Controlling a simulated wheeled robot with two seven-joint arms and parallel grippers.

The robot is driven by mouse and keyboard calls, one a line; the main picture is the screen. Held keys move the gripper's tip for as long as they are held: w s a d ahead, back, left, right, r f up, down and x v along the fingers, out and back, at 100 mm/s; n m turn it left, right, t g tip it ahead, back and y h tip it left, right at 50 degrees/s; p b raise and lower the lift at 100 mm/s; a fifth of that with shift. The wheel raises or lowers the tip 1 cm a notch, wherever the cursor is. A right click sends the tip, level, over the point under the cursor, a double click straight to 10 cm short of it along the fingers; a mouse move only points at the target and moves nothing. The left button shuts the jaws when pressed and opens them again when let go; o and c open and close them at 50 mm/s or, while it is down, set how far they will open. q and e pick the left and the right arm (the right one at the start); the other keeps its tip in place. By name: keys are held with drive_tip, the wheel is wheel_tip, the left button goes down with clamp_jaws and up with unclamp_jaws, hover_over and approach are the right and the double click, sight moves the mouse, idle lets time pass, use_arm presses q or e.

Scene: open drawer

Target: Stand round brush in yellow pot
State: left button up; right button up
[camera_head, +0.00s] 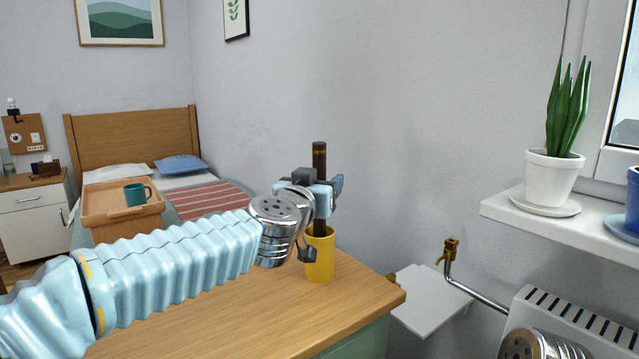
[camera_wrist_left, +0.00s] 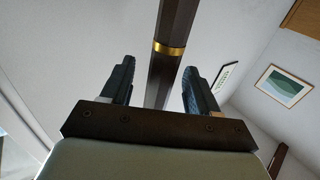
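The round brush shows as a dark brown upright stick (camera_head: 319,160) with a gold band. Its lower end goes down inside the rim of the yellow pot (camera_head: 320,262), which stands on the wooden top near its right end. The brush's bottom is hidden in the pot. My left gripper (camera_head: 322,194) is around the brush just above the pot. In the left wrist view the brush (camera_wrist_left: 170,50) rises between the two fingers (camera_wrist_left: 160,85); they are apart, with a visible gap on the left side. My right gripper is out of view.
The wooden top (camera_head: 240,318) is bare around the pot. A wall and a small white shelf (camera_head: 428,300) lie beyond its right edge. A windowsill (camera_head: 560,228) with potted plants and a radiator (camera_head: 580,310) are at right. A tray (camera_head: 105,208) with a teal mug (camera_head: 136,195) is at left.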

use_arm(q)
drive_tip(key=shift+s, duration=0.15)
drive_tip(key=p+v, duration=0.1)
drive_tip(key=v, duration=1.2)
drive_tip(key=shift+s, duration=0.25)
drive_tip(key=shift+a, duration=0.15)
